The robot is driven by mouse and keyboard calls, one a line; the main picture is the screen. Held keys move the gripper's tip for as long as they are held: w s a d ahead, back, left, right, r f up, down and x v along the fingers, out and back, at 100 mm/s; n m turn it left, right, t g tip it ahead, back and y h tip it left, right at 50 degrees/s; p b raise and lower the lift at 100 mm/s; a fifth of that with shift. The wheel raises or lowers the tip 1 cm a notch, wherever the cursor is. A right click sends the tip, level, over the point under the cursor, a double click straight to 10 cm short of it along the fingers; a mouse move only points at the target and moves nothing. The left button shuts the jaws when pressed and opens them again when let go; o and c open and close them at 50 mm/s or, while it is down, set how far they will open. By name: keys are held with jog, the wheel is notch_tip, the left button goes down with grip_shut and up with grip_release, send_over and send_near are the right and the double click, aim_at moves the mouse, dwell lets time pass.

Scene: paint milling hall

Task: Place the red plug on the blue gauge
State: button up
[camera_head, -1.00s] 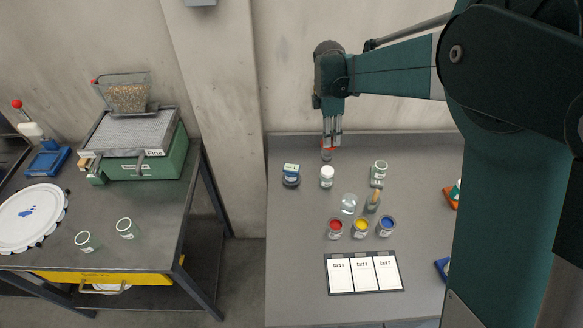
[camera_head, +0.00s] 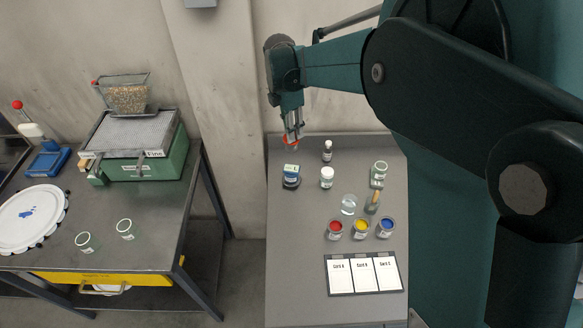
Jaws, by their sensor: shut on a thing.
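My gripper (camera_head: 291,141) points down at the back left of the grey table. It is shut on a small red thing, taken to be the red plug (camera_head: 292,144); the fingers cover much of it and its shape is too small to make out. A small blue block with a pale label on a dark round base, taken to be the blue gauge (camera_head: 291,171), stands on the table at the left. The plug is held above and behind the gauge in the picture, apart from it.
A small bottle (camera_head: 327,151) and a white-lidded jar (camera_head: 327,177) stand right of the gauge. A green-and-white pot (camera_head: 378,173), a glass (camera_head: 349,204) and red (camera_head: 335,229), yellow (camera_head: 361,228) and blue (camera_head: 386,227) paint pots stand farther right and forward. A card board (camera_head: 338,276) lies in front.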

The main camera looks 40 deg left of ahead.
aim_at(292, 150)
jog(key=shift+f, duration=3.15)
jog(key=shift+f+p, duration=0.35)
jog(key=shift+f, duration=1.5)
jog(key=shift+f, duration=0.2)
jog(key=o, duration=0.9)
jog(key=shift+o, duration=0.2)
jog(key=shift+r, duration=0.2)
jog(key=r, duration=0.4)
jog(key=s+r, duration=0.1)
jog(key=r, duration=0.7)
jog(key=shift+s+a+b, duration=0.15)
jog(key=shift+a+b, duration=0.05)
jog(key=shift+b, duration=0.1)
